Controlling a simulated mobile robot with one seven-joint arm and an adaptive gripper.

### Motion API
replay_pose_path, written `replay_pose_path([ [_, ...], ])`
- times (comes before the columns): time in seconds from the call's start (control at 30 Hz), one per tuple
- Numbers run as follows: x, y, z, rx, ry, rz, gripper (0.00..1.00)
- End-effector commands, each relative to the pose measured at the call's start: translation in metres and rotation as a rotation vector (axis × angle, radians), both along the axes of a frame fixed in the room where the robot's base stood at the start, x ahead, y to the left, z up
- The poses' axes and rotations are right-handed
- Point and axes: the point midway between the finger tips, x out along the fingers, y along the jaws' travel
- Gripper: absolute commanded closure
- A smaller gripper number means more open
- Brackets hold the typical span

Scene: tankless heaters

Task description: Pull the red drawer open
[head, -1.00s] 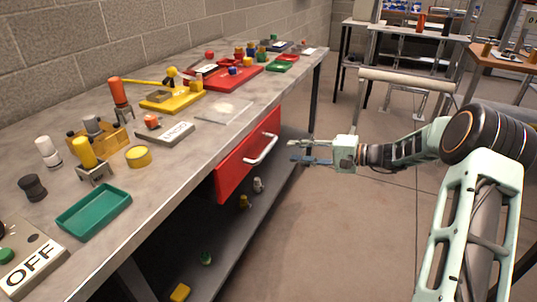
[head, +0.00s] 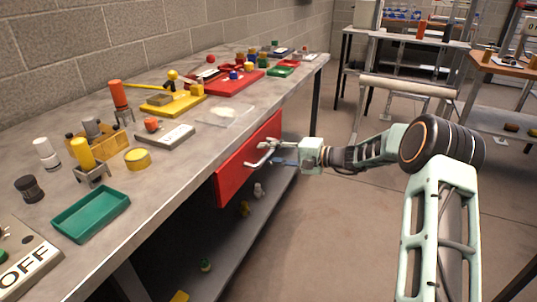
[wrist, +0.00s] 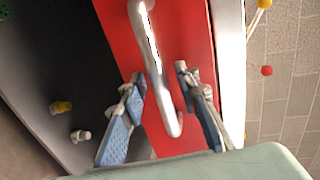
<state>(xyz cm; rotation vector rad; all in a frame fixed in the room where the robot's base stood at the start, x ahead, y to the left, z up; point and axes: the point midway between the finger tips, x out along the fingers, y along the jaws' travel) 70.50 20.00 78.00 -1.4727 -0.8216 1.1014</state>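The red drawer (head: 233,176) sits under the grey workbench, and its red front fills the middle of the wrist view (wrist: 185,50). A curved silver handle (head: 259,160) is fixed to its front; it also shows in the wrist view (wrist: 152,55). My gripper (head: 268,153) is at the handle. In the wrist view my gripper (wrist: 159,82) has its two fingers spread apart, one on each side of the handle's lower end. A gap shows between handle and fingers, so nothing is gripped. Whether the drawer is fully closed is hard to tell.
The workbench top (head: 190,150) holds a green tray (head: 92,213), a yellow tray (head: 172,104), a red tray (head: 232,82) and several small items. A lower shelf (head: 225,245) with small objects lies below. The floor (head: 330,230) right of the bench is clear.

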Motion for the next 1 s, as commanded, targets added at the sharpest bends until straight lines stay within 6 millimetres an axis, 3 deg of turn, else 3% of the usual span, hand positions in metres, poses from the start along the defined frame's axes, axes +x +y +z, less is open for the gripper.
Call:
replay_pose_path([
  [0.1,0.0,0.0,0.0,0.0,0.0,0.0,0.73],
  [0.37,0.0,0.0,0.0,0.0,0.0,0.001,1.0],
  [0.77,-0.001,-0.001,0.0,0.0,0.0,0.001,1.0],
  [1.0,-0.007,-0.022,-0.001,0.0,0.0,-0.001,1.0],
])
